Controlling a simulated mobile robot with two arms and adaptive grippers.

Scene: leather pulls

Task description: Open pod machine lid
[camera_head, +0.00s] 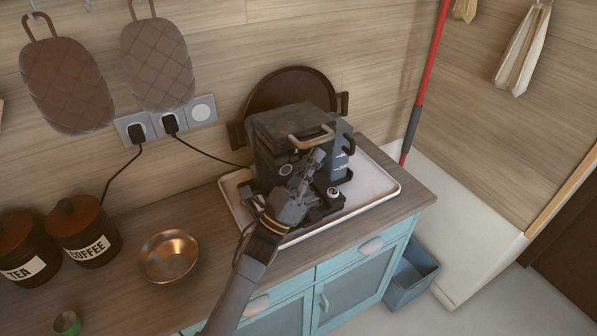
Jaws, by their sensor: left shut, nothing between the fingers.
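The pod machine (279,137) is a dark boxy unit on a white tray (389,187) on the wooden counter. A tan, bar-shaped handle (311,139) sits at the front of its top. The lid looks down, though my gripper and the angle hide part of the front. My left gripper (318,158) is in front of the machine, its fingers just below the handle. It looks shut and empty. I cannot tell whether it touches the handle. My right gripper is not in view.
A copper bowl (168,256) and the coffee (83,229) and tea (20,247) canisters stand to the left. A round brown tray (290,88) leans on the wall behind the machine. A black cord runs from the wall sockets (167,124).

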